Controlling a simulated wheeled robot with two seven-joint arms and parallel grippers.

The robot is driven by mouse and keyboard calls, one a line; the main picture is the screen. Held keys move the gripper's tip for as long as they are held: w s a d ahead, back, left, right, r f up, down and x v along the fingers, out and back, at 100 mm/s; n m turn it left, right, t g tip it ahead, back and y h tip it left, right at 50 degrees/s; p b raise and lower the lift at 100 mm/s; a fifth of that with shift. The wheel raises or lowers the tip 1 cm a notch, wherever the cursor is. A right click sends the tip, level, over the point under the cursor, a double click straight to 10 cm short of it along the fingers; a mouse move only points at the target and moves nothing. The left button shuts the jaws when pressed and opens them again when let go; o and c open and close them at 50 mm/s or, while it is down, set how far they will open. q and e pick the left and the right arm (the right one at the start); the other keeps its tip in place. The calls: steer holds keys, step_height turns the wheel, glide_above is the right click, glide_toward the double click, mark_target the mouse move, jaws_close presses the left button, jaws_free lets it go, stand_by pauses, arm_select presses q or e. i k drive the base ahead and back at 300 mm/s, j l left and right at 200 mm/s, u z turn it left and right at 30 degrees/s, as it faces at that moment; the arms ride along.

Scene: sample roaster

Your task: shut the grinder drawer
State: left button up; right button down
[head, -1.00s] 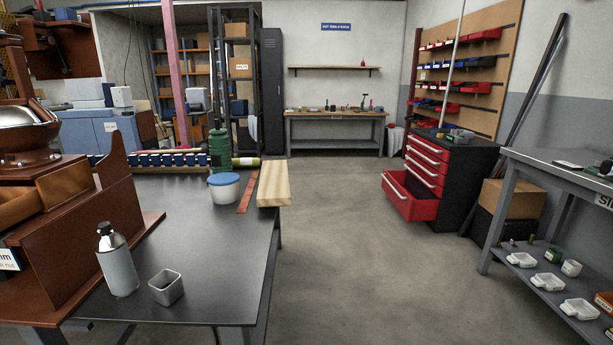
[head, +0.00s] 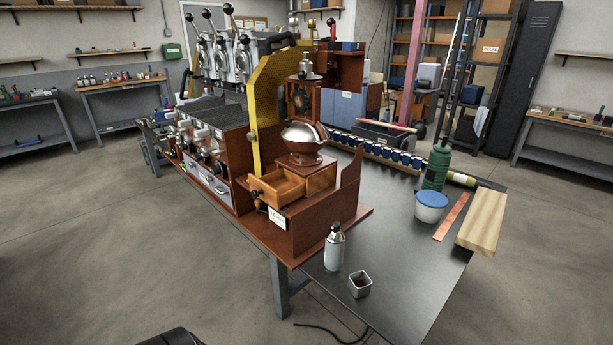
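The grinder (head: 305,137) stands on the brown machine base near the middle of the head view, with a rounded metal bowl on a brown wooden body. Its wooden drawer (head: 279,187) sticks out toward the left front, open, with its hollow inside showing. A small dark knob (head: 255,194) is on the drawer's front face. Neither of my grippers shows in the head view.
A silver bottle (head: 334,248) and a small square cup (head: 359,285) stand on the dark table (head: 400,270) in front of the grinder. A yellow perforated guard (head: 264,100) rises behind the drawer. Floor to the left front is clear.

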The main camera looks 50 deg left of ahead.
mark_target(281, 186)
steer(key=u, duration=1.8)
